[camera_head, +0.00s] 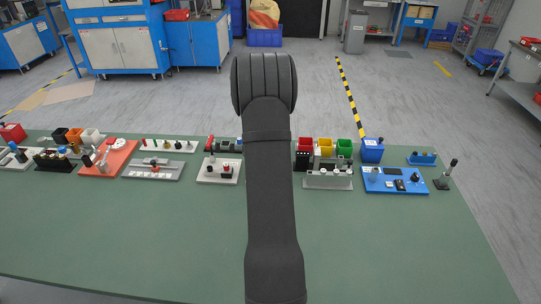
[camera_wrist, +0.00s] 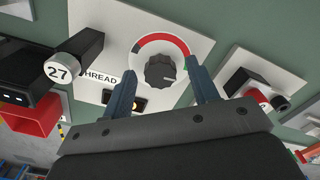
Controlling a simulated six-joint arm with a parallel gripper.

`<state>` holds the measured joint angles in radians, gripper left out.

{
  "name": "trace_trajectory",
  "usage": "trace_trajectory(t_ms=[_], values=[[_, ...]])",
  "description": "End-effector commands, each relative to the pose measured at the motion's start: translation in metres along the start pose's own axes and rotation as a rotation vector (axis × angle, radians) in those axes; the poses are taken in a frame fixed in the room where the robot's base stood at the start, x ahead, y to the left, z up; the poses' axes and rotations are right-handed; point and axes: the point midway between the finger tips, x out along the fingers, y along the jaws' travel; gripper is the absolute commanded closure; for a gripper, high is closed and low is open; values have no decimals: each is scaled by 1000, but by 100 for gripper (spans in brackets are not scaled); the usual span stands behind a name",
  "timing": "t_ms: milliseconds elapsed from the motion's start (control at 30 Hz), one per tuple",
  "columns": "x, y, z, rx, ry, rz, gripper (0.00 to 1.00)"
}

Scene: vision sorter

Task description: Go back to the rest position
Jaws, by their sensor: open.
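My gripper (camera_wrist: 162,70) shows in the wrist view with its two blue-grey fingers apart and nothing held between them. A dark round knob (camera_wrist: 160,71) with a red and dark dial ring sits on a white plate (camera_wrist: 98,14), in the picture between the fingertips. I cannot tell how close the fingers are to the knob. In the head view my arm fills the middle and reaches away over the table; the gripper itself is hidden there.
The green table (camera_head: 150,235) has a row of devices along its far side, including an orange board (camera_head: 109,157) at left and a blue board (camera_head: 395,180) at right. In the wrist view a black part with a "27" cap (camera_wrist: 58,70) lies left of the fingers. The table's near part is clear.

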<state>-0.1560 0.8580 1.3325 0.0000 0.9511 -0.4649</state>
Motion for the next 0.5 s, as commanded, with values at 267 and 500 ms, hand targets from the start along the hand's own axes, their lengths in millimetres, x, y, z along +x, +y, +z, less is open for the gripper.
trace_trajectory(t_ms=[267, 500], values=[[0, 0, 0, 9, 0, 0, 46], [0, 0, 0, 124, 0, 0, 46]])
